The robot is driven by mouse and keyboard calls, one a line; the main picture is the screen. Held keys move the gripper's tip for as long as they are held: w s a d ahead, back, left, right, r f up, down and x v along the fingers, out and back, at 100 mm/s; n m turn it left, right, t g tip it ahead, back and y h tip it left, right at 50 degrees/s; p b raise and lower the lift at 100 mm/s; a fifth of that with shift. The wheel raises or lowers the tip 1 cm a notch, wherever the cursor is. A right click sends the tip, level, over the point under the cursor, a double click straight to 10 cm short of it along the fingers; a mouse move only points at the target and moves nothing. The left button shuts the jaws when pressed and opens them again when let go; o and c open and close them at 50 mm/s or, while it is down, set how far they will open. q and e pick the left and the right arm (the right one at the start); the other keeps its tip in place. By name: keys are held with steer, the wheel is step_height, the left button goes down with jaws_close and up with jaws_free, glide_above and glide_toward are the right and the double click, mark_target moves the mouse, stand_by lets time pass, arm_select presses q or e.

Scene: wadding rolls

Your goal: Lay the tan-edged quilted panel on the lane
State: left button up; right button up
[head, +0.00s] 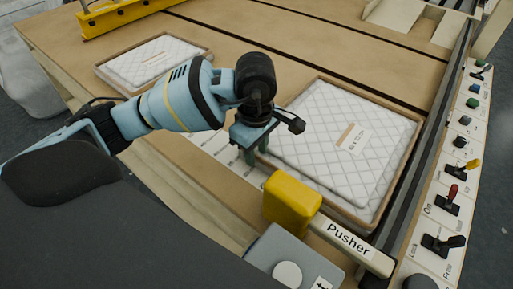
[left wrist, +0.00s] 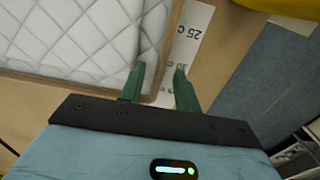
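A large white quilted panel (head: 325,130) with a tan-brown border lies flat on the wooden table at the right, with a small printed label on top. It fills the upper left of the left wrist view (left wrist: 75,35). My left gripper (head: 256,158) points down at its near-left border. In the left wrist view the two green fingers (left wrist: 160,75) are apart, one on each side of the tan border; I see no firm contact. A second, smaller quilted panel (head: 150,62) with a tan border lies farther back left. I cannot tell which strip is the lane. My right gripper is out of view.
A yellow block (head: 292,203) on a bar marked "Pusher" (head: 348,238) stands close to the gripper. A switch panel (head: 455,165) runs down the right side. A yellow rail (head: 125,15) is at the back. Bare tabletop (head: 290,45) lies behind the large panel.

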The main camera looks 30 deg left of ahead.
arm_select(q)
step_height(320, 180, up, 12)
steer(key=p, duration=0.1)
stand_by(0.6)
